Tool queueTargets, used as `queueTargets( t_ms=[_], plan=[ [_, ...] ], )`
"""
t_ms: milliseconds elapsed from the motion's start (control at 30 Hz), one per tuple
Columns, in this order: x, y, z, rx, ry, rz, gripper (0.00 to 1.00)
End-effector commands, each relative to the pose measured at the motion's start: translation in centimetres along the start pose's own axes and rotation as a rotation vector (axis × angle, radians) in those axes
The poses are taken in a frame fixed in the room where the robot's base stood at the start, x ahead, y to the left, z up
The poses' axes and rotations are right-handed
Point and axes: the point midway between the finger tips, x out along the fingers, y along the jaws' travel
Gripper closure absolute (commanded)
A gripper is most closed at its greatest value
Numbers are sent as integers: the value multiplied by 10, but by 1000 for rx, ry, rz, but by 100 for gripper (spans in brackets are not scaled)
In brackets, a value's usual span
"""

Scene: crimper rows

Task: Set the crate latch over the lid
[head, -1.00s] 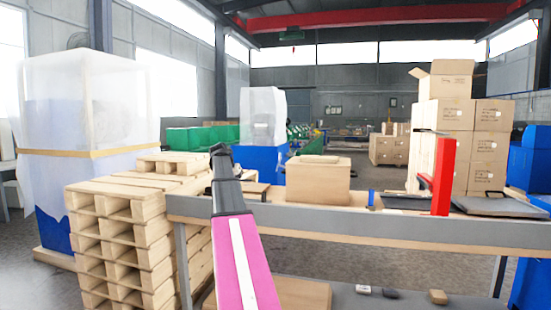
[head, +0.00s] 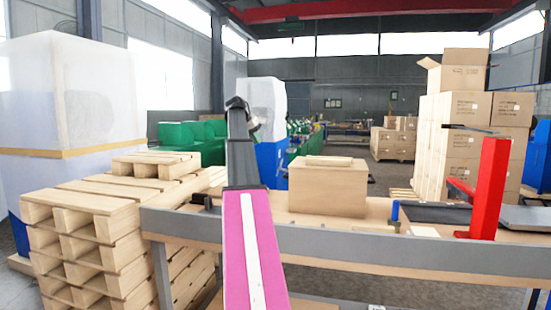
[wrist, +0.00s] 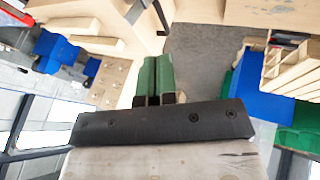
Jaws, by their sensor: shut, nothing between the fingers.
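A light-brown wooden crate (head: 328,195) stands on the workbench in the head view, just right of my arm. I cannot make out the latch for certain at this size. My gripper (head: 246,112) is raised above the bench, left of the crate and apart from it; its tips are small in the head view. In the wrist view its two green fingers (wrist: 156,78) are together with nothing between them.
The workbench (head: 430,250) has a grey front rail. A red upright (head: 488,190) stands at its right, with a small blue piece (head: 395,210) nearer the crate. Stacked wooden pallets (head: 90,225) stand left of the bench. Cardboard boxes (head: 465,125) are piled behind.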

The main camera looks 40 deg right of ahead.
Motion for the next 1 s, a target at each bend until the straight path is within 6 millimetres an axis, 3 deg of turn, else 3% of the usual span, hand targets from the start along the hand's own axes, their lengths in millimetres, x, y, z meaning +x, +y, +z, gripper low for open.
queueTargets(
  t_ms=[567, 1000],
  plan=[
    [5, 4, -2, 6, -1, 3, 100],
    [80, 4, -1, 6, -3, 3, 100]
  ],
)
